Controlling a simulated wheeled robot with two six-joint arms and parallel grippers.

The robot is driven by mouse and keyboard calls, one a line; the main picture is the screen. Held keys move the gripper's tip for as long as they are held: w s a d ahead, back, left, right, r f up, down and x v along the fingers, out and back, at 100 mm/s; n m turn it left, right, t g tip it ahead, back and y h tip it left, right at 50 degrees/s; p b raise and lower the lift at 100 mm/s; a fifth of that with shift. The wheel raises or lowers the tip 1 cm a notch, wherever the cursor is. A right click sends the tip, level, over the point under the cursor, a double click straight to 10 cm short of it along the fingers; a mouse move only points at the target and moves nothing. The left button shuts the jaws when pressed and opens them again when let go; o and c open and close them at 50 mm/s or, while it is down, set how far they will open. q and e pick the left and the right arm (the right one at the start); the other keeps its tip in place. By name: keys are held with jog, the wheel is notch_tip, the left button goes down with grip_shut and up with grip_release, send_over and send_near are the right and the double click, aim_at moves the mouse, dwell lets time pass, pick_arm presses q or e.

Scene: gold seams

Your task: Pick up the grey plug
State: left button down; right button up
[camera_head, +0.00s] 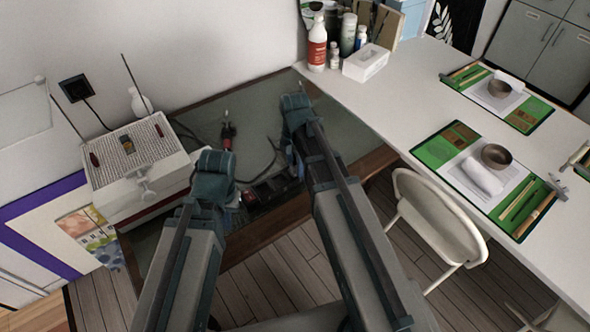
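I cannot make out a grey plug for certain. A black wall socket (75,88) on the left has a dark cord running down from it. A red and black item (228,133) with a thin cable lies on the dark glass-topped table (250,103). A dark boxy item with red parts (268,190) lies near the table's front edge, partly hidden by my arms. My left gripper (238,196) is over the front of the table, mostly hidden behind its arm. My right gripper (292,158) is over the table's right part, also mostly hidden. Neither gripper's fingers show clearly.
A white box-shaped device (140,165) stands at the table's left. A long white table (420,105) on the right carries green mats, bowls and bottles. A white chair (437,222) stands before it. The glass top is fairly clear toward the back.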

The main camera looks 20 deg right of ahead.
grip_shut()
pick_arm(q)
jog(key=shift+r, duration=0.1)
pick_arm(e)
jog(key=shift+r, duration=0.15)
